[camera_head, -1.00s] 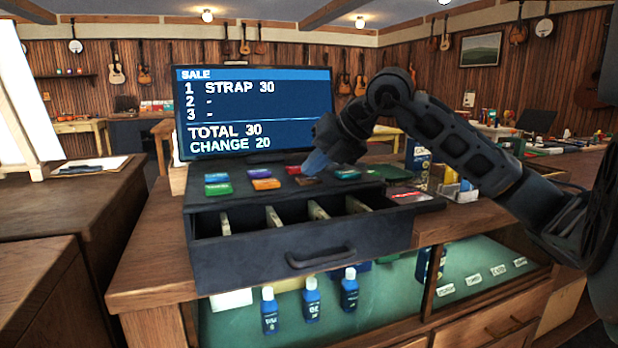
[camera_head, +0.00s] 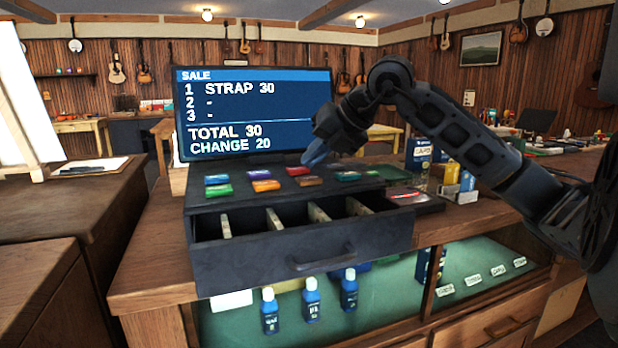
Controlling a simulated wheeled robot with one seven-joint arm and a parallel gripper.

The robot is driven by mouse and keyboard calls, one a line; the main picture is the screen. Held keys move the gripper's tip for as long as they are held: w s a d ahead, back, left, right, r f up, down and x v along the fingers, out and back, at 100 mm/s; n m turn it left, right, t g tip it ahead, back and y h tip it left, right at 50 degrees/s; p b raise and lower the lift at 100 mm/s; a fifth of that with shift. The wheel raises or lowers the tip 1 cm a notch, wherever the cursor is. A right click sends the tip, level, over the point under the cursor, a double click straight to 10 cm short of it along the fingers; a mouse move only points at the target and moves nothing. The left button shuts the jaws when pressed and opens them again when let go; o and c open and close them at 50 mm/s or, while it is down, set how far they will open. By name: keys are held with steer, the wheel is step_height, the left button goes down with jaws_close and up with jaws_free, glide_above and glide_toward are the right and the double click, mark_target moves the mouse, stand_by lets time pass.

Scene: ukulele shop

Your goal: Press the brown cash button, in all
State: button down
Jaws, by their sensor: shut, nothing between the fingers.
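The brown cash button (camera_head: 308,181) is in the front row of coloured buttons on top of the dark cash register (camera_head: 240,196). My gripper (camera_head: 314,158) is shut and empty, with its blue fingertips a little above and behind the brown button, apart from it. The register's drawer (camera_head: 300,262) stands open at the front with its compartments showing. The screen (camera_head: 252,112) behind the buttons reads SALE, STRAP 30, TOTAL 30, CHANGE 20.
The wooden counter (camera_head: 155,262) has a glass case with several blue bottles (camera_head: 311,300) under the register. A dark card pad (camera_head: 408,198) and small boxes (camera_head: 421,160) stand right of the register. A clipboard (camera_head: 92,167) lies on the left counter.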

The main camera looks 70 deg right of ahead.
mark_target(314, 178)
steer(key=shift+r+p, duration=0.75)
steer(key=shift+r, duration=1.5)
steer(key=shift+s, duration=0.1)
